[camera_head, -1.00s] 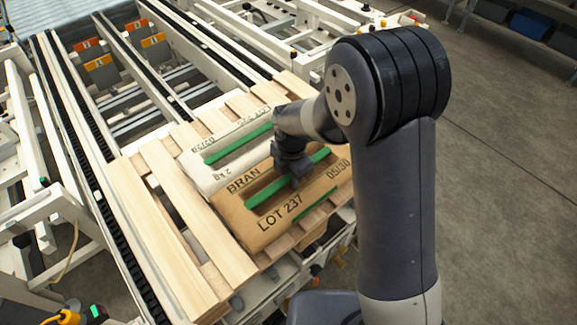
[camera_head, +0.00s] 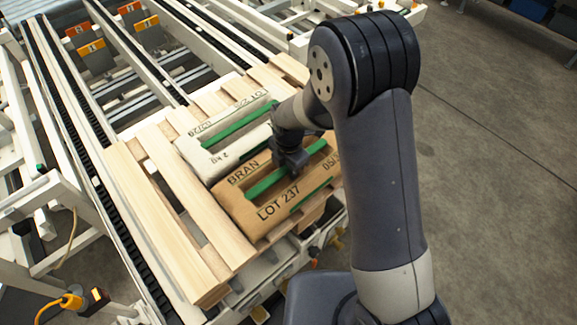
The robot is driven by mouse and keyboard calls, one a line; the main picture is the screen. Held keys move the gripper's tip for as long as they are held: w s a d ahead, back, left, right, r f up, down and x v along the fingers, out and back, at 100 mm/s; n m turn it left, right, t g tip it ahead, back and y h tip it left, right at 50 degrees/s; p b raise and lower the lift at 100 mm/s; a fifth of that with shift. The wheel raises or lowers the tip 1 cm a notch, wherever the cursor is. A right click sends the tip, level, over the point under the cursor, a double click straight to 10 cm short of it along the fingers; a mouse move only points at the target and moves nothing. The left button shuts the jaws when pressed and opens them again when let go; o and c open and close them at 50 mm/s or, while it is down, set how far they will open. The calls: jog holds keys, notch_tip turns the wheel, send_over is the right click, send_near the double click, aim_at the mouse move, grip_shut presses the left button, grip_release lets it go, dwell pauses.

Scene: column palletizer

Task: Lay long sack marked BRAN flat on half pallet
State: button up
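The brown BRAN sack (camera_head: 240,208), also marked LOT 237, lies flat on the right part of the wooden half pallet (camera_head: 148,205), near the pallet's right edge. Green strips run along its top and its near right side. My gripper (camera_head: 288,172) points down at the middle of the sack's top, over the green strip. Its fingers are too small and hidden to show whether they grip the sack. A white sack (camera_head: 205,160) with a green strip lies on the pallet just behind the BRAN sack.
The pallet rests on a roller and chain conveyor (camera_head: 120,75) with white rails. Bare slats show on the pallet's left side and far end. A yellow connector (camera_head: 72,300) is at bottom left. Open concrete floor (camera_head: 480,190) lies to the right.

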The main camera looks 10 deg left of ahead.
jog(key=o, duration=0.4)
jog(key=shift+c, duration=0.2)
notch_tip(320, 180, up, 12)
jog(key=shift+r, duration=0.15)
dwell(0.4)
jog(key=shift+f, duration=4.7)
jog(key=shift+f, duration=0.1)
